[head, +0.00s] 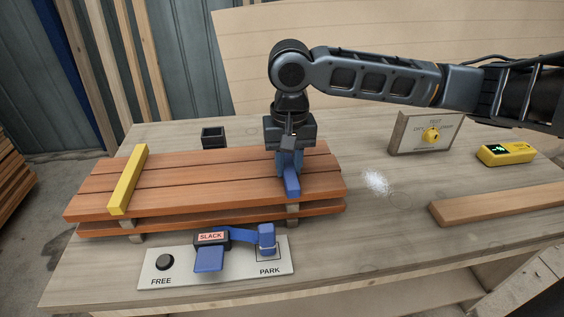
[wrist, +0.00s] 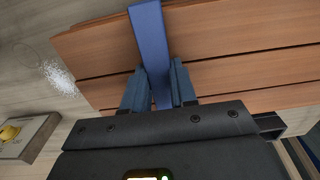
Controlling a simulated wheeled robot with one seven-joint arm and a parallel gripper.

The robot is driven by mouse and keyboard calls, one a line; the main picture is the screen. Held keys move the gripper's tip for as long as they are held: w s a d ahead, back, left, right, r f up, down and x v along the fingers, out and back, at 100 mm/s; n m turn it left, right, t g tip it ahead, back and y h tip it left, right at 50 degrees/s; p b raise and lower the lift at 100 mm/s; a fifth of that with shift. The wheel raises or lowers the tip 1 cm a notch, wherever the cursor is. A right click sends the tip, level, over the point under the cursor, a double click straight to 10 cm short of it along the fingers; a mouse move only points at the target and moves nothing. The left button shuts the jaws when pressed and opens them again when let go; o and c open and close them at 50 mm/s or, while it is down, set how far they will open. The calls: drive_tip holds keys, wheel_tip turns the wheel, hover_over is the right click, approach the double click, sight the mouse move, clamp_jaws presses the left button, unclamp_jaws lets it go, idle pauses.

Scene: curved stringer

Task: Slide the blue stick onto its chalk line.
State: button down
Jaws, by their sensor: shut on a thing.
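The blue stick (head: 292,184) lies across the reddish-brown planks near the right end of the stack. It also shows in the wrist view (wrist: 149,38), running up between the fingers. My gripper (head: 288,166) points down over the stack, its two blue fingers shut on the stick. In the wrist view my gripper (wrist: 158,88) has one finger on each side of the stick. I cannot make out a chalk line on the planks. The far part of the stick is hidden behind my gripper in the head view.
A yellow stick (head: 128,180) lies across the left planks (head: 205,177). In front is a panel (head: 170,283) marked FREE and PARK, with a blue lever (head: 209,259) and SLACK label. White powder (head: 377,182), a TEST box (head: 425,135), a yellow device (head: 506,154) and a loose board (head: 500,203) lie right.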

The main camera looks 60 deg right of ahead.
sight(289, 166)
drive_tip(key=c, duration=0.8)
unclamp_jaws()
wheel_tip(289, 166, up, 12)
